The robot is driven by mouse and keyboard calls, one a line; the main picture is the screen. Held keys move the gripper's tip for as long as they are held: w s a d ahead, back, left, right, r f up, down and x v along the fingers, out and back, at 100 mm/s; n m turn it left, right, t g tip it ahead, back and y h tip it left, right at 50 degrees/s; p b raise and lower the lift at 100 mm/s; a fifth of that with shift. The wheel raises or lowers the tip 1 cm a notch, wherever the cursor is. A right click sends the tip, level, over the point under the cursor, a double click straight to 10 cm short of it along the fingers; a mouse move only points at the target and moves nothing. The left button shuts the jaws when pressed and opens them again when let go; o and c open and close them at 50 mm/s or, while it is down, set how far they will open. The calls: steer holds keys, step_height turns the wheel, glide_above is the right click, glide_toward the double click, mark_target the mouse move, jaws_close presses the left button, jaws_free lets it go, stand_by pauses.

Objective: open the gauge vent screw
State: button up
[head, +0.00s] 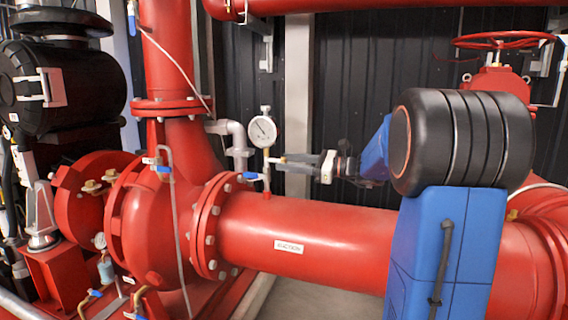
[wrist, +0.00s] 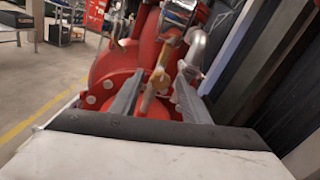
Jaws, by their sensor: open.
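The pressure gauge (head: 263,131) has a white round dial and stands on a thin stem above the red pipe. A small brass fitting, apparently the vent screw (head: 283,159), sticks out to the right of the stem below the dial. My gripper (head: 288,163) reaches in from the right, level with this fitting, its fingertips close to it. In the wrist view my gripper (wrist: 160,80) is open, and a brass-coloured piece (wrist: 157,82) shows between the two fingers. I cannot tell whether either finger touches it. The gauge (wrist: 180,12) shows at the top of the wrist view.
A blue-handled valve (head: 250,176) sits just left of the gauge stem. A grey elbow pipe (head: 232,132) stands behind it. The large red pipe (head: 320,235) runs below my gripper. A red handwheel (head: 503,39) is at upper right. Dark wall panels stand behind.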

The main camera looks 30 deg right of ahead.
steer(key=shift+x, duration=0.9)
steer(key=c, duration=1.1)
steer(key=shift+o, duration=0.2)
